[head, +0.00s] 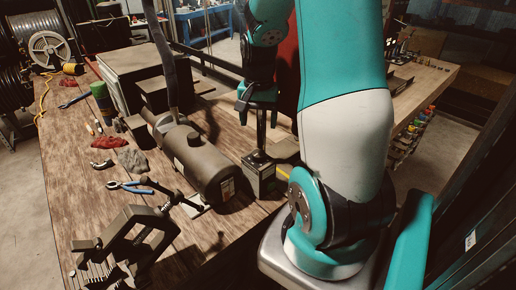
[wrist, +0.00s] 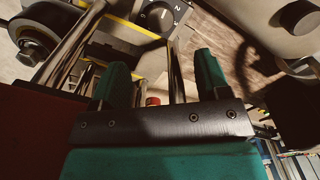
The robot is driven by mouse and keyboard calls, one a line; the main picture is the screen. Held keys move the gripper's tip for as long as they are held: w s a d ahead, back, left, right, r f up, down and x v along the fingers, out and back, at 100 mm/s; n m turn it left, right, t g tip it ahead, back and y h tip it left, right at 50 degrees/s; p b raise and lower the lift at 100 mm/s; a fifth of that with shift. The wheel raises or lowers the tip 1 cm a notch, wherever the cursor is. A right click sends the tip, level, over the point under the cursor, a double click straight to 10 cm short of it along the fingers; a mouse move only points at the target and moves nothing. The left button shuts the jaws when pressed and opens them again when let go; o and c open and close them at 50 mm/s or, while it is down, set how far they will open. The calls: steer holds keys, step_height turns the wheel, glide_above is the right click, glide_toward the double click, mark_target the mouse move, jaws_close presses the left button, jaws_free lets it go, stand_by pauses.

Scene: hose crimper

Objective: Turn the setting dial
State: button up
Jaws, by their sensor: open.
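The setting dial (wrist: 160,17) shows at the top of the wrist view. In the head view my gripper (head: 252,97) hangs over the bench beside a dark cylinder (head: 200,163). I cannot make out the dial there.
Shiny metal rods (wrist: 72,42) stand near the left finger. A dark round knob (wrist: 299,17) sits at the upper right of the wrist view. The wooden bench (head: 70,185) holds blue-handled pliers (head: 130,187), red rags (head: 132,160) and a black clamp-like tool (head: 125,240).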

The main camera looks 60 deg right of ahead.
mark_target(258, 153)
step_height(258, 153, down, 11)
steer(key=shift+r+p, duration=0.1)
steer(key=shift+p, duration=0.7)
steer(key=c, duration=0.9)
